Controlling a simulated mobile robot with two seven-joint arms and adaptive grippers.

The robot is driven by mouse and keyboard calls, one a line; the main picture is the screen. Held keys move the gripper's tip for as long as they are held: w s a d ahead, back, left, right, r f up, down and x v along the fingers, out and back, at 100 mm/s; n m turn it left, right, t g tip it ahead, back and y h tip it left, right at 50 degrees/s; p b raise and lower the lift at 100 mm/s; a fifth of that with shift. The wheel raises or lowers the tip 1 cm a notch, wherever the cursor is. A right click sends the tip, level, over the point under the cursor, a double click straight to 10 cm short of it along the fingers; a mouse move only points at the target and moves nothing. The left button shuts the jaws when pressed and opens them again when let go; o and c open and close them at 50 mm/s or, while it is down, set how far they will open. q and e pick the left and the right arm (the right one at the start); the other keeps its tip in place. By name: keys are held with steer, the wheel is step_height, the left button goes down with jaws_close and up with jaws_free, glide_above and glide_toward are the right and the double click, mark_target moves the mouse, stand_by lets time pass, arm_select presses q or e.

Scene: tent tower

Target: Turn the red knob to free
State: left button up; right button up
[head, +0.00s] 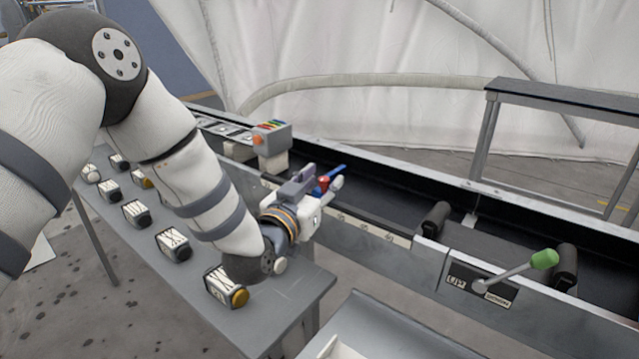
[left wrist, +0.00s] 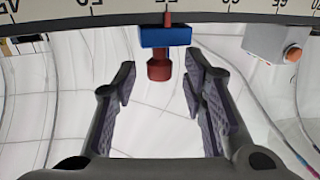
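The red knob (left wrist: 159,70) sticks out below a blue block (left wrist: 165,37) on a numbered scale rail (left wrist: 220,8) in the left wrist view. In the head view the red knob (head: 324,183) and a blue part (head: 337,172) show just beyond my left gripper (head: 318,190), partly hidden by it. My left gripper (left wrist: 160,84) is open, one finger on each side of the knob's line. Clear gaps show between the knob and both fingers. I cannot tell how deep the knob sits between the fingertips. My right gripper is not in view.
A grey box (head: 271,138) with coloured buttons stands on the machine's edge, left of the gripper. A green-handled lever (head: 543,259) is at the right. Several small dark boxes (head: 173,244) stand on the grey table (head: 285,295) under my left arm.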

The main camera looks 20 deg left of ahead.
arm_select(q)
steer(key=s+a, duration=0.1)
steer(key=s, duration=1.1)
steer(key=shift+a, duration=0.3)
